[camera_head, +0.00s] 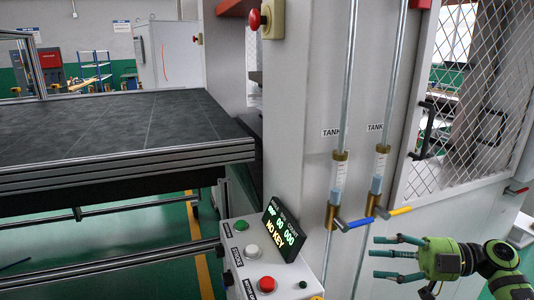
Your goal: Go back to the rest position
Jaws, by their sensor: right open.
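My right gripper (388,257) is at the lower right, with its green arm coming in from the right edge. Its teal fingers point left and are spread apart, with nothing between them. It shows in front of the white cabinet, a little below the blue valve handle (355,224) and the yellow valve handle (398,211). My left gripper is not in view. No foil tray is visible.
A control box (250,250) with buttons and a display (283,232) reading "NO KEY" stands at the lower middle. A dark-topped table (110,125) fills the left. Two vertical pipes run down the cabinet. A mesh door (480,90) with a black handle is at the right.

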